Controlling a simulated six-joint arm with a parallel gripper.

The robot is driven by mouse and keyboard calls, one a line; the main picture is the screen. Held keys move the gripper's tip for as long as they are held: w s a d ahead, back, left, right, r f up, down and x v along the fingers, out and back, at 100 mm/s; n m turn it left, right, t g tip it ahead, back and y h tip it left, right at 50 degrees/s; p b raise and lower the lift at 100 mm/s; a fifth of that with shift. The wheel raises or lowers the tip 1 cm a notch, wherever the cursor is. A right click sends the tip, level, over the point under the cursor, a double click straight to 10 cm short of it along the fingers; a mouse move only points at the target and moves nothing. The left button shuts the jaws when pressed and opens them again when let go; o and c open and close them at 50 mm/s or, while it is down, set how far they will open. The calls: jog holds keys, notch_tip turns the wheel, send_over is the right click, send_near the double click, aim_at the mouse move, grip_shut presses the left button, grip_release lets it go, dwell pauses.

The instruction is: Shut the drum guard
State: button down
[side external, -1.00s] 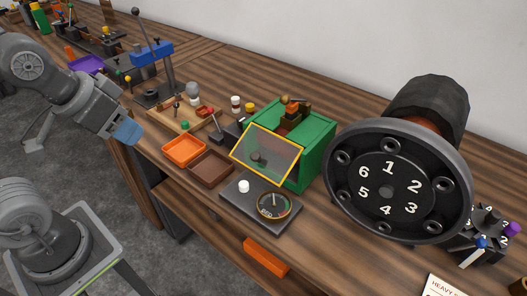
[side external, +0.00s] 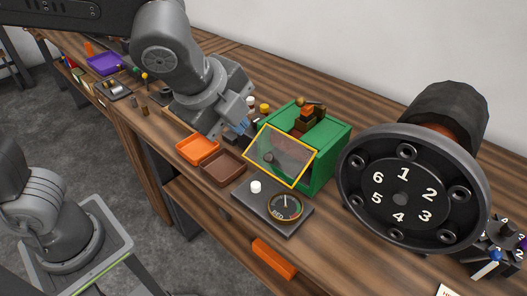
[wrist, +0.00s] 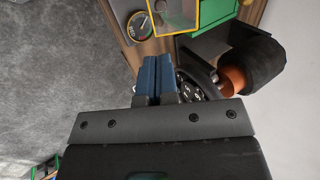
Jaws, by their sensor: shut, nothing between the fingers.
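The drum guard (side external: 281,157) is a clear panel in a yellow frame on the front of a green housing (side external: 325,160). It stands tilted outward from the housing, its lower edge toward the gauge plate. In the wrist view the guard's yellow frame (wrist: 198,22) shows at the top, with part of the green housing (wrist: 222,8). My gripper (side external: 243,126) is left of the guard, near its upper left corner, and looks apart from it. Its blue fingers are together and empty in the wrist view (wrist: 157,72).
An orange tray (side external: 197,149) and a brown tray (side external: 223,167) lie left of the guard. A dark plate with a white knob (side external: 255,187) and a round gauge (side external: 285,207) lies in front. A large numbered wheel (side external: 402,195) stands at the right.

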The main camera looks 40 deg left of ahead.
send_over(266, 171)
jog(key=f, duration=1.1)
jog(key=shift+s+f, duration=0.4)
jog(key=shift+f, duration=0.1)
jog(key=shift+f, duration=1.5)
jog(key=shift+s+x, duration=0.25)
jog(key=shift+x, duration=2.5)
jog(key=shift+w+f, duration=0.4)
jog(key=shift+w, duration=0.25)
